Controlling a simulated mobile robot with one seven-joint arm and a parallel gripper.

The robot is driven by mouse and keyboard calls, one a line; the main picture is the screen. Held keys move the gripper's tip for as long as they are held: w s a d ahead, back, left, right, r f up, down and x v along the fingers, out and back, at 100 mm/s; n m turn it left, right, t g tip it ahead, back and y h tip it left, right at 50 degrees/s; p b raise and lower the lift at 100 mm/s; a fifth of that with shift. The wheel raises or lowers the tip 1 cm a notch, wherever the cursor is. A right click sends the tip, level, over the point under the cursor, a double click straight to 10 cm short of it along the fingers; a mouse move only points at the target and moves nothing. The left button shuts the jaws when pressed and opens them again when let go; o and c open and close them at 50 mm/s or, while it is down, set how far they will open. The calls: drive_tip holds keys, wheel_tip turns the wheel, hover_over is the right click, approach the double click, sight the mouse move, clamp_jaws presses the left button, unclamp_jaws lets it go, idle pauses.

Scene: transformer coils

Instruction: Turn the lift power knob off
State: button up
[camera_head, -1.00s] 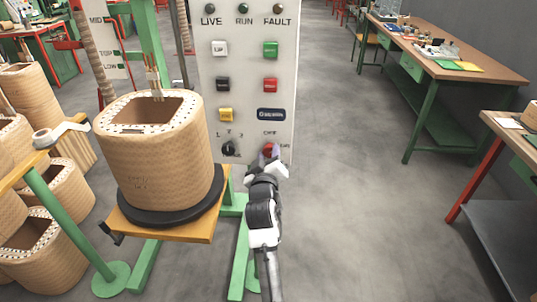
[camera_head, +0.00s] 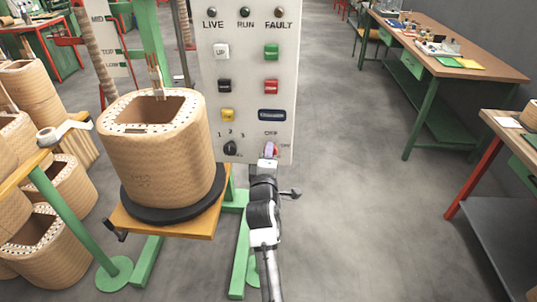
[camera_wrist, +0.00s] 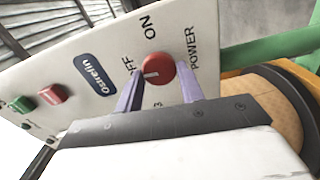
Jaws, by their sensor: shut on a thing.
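The red power knob (camera_wrist: 155,67) is on the pale control panel (camera_head: 247,70), at its lower right in the head view. In the wrist view its white mark points left, toward the "OFF" label; "ON" is printed above it and "POWER" to its right. My gripper (camera_wrist: 158,71) has its two purple fingers on either side of the knob and is shut on it. In the head view my gripper (camera_head: 269,152) covers most of the knob.
A black selector knob (camera_head: 230,148) is left of my gripper, with several push buttons above. A large wound coil (camera_head: 160,160) stands on an orange platform (camera_head: 165,228) to the left. The floor at right is open up to the benches.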

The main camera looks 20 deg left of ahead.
drive_tip(key=shift+n, duration=0.5)
drive_tip(key=o, duration=1)
drive_tip(key=shift+s, duration=0.15)
drive_tip(key=b+v, duration=0.3)
drive_tip(key=v, duration=1)
drive_tip(key=shift+s+d+b, duration=0.15)
drive_tip(key=shift+s+b, duration=0.1)
drive_tip(key=shift+b, duration=0.1)
